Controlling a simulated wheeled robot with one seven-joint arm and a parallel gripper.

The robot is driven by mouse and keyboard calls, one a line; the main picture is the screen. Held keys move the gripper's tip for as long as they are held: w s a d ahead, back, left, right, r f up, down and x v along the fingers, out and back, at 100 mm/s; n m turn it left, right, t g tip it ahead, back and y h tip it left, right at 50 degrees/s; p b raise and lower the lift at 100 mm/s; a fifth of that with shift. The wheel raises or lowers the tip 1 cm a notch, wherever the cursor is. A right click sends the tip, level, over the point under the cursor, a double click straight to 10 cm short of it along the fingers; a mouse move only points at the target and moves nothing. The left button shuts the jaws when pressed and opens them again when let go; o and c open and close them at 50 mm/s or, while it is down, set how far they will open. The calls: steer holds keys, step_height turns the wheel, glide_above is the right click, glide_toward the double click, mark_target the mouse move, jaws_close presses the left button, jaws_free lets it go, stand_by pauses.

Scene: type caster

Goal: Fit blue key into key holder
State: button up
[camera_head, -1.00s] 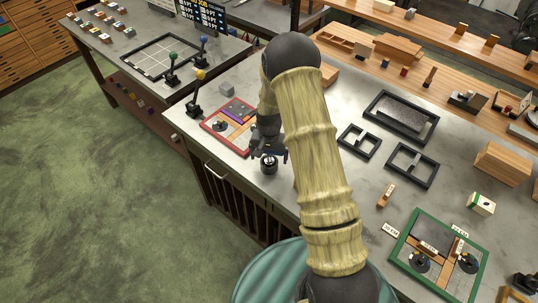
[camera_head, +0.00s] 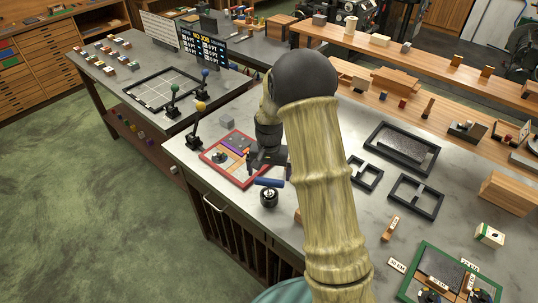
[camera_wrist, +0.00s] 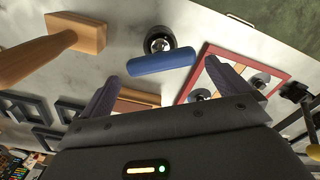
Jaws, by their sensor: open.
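The blue key shows as a blue bar (camera_head: 269,182) just behind and above a black round piece (camera_head: 268,198), which may be the key holder. In the wrist view the blue bar (camera_wrist: 161,63) overlaps the lower edge of the round piece (camera_wrist: 159,41), which has a shiny centre. I cannot tell whether the key is seated in it or only close to it. My gripper (camera_head: 266,165) is open above the bench, beside the bar. In the wrist view my gripper (camera_wrist: 162,76) has its two fingers spread, with the bar beyond and between their tips.
A red-framed board (camera_head: 232,152) with pieces on it lies left of my gripper. Yellow (camera_head: 198,120), green and blue-topped levers stand behind it. Black frames (camera_head: 415,196) and a green-framed board (camera_head: 425,262) lie to the right. The bench's front edge is close.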

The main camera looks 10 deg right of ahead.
step_height(320, 180, up, 9)
steer(key=b, duration=0.1)
steer(key=shift+b, duration=0.3)
steer(key=shift+f, duration=0.1)
stand_by(0.6)
steer(key=s+n+t, duration=0.2)
steer(key=s+n, duration=0.2)
steer(key=s, duration=1.6)
steer(key=shift+s+r+n+t, duration=0.3)
steer(key=shift+r+n, duration=0.05)
steer(key=shift+n, duration=0.05)
